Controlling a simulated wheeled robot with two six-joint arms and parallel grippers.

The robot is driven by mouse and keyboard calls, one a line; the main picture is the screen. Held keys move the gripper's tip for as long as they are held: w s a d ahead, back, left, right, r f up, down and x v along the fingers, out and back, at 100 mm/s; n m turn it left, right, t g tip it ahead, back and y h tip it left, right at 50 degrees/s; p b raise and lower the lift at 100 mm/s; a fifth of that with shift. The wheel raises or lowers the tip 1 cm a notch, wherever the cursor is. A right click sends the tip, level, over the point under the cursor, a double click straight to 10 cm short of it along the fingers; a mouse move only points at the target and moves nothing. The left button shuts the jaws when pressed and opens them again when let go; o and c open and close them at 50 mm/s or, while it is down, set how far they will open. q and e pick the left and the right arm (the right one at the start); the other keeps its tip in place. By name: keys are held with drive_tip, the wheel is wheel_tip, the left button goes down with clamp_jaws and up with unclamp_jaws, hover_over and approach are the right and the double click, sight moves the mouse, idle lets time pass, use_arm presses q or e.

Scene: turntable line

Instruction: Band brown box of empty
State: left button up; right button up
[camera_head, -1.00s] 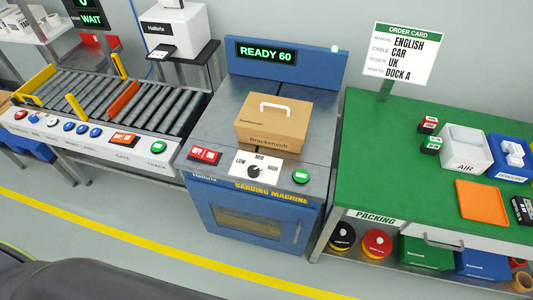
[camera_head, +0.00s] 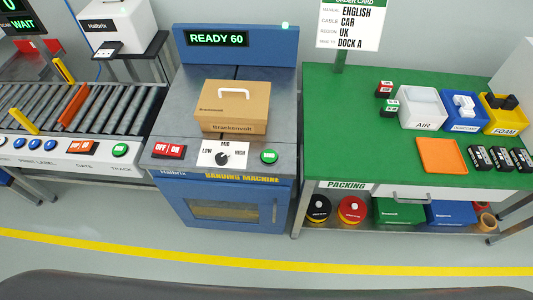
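A brown box (camera_head: 232,108) with a white handle (camera_head: 234,92) sits closed on the grey top of the blue banding machine (camera_head: 237,203). The box front reads "Brackenvolt", and no band shows around it. The machine's display (camera_head: 217,39) reads "READY 60" in green. Its front panel has a red OFF/ON switch (camera_head: 169,151), a black LOW-MID-HIGH dial (camera_head: 222,159) with its mark near MID, and a green button (camera_head: 269,157). Neither of my grippers is in view.
A roller conveyor (camera_head: 90,108) with buttons stands at left, a label printer (camera_head: 117,22) behind it. The green packing table (camera_head: 350,125) at right bears an order card (camera_head: 350,25), AIR, blue and FOAM bins (camera_head: 504,115), an orange tray (camera_head: 441,156) and black packs. Floor in front is clear.

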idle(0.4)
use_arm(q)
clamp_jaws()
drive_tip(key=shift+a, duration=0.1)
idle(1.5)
